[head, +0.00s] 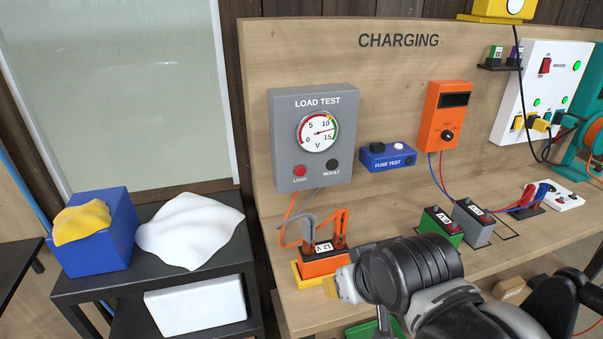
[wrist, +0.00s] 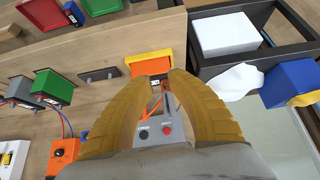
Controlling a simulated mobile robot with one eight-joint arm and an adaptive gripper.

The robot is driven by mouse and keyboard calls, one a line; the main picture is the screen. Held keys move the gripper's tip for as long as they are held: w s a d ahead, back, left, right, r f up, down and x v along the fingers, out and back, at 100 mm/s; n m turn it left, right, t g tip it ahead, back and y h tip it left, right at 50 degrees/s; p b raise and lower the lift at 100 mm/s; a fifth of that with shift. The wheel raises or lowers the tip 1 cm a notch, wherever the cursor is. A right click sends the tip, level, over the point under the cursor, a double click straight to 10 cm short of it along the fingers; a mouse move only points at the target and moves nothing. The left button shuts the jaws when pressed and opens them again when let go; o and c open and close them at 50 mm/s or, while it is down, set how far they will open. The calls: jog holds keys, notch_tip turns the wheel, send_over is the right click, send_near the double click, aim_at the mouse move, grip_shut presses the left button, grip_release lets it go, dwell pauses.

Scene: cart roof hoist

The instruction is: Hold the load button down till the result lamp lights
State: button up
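The grey load test box (head: 313,185) is on the upright board, with a round dial (head: 317,131) whose needle points to the right, past 10. Its red load button (head: 299,170) is at lower left, and the result lamp (head: 332,165) at lower right is dark. In the wrist view the button (wrist: 166,130) and lamp (wrist: 143,134) show upside down between my fingers. My gripper (head: 331,287) is low in front of the orange battery (head: 324,262), below and apart from the button. In the wrist view its yellow fingers (wrist: 160,76) have a gap between them, with nothing held.
Clips with orange and grey leads (head: 302,225) stand on the orange battery. A blue fuse test box (head: 388,157), an orange meter (head: 445,115), and green (head: 440,226) and grey (head: 473,222) batteries are to the right. A black side table (head: 95,290) stands left.

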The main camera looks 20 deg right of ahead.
grip_shut()
jog(key=shift+s, duration=0.1)
dwell(1.0)
